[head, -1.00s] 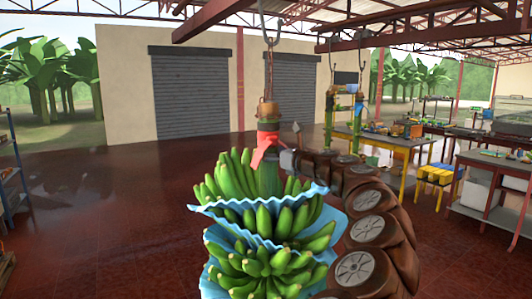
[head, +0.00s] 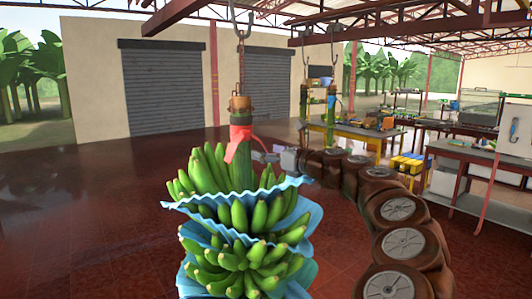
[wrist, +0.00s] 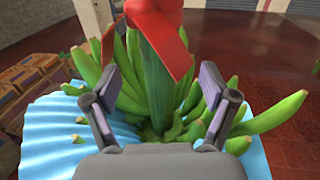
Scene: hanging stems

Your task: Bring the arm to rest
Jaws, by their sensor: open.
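A green banana bunch (head: 238,215) hangs upright by its stem (head: 241,170) from a chain and hook, with wavy blue sheets (head: 210,213) between its hands of fruit. A red ribbon (head: 238,142) is tied round the stem near the top. My gripper (head: 262,156) is just right of the stem in the head view, at about ribbon height. In the wrist view its two fingers (wrist: 160,88) are spread wide and hold nothing. The stem (wrist: 160,70) and ribbon (wrist: 155,28) show beyond and between them. My brown arm curves away to the right.
Another hanging stem (head: 331,115) stands behind, near a yellow-legged table (head: 362,133). Worktables (head: 465,150) and a yellow crate (head: 408,165) are at the right. Crates (wrist: 30,78) show at the left of the wrist view. The red floor at the left is open.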

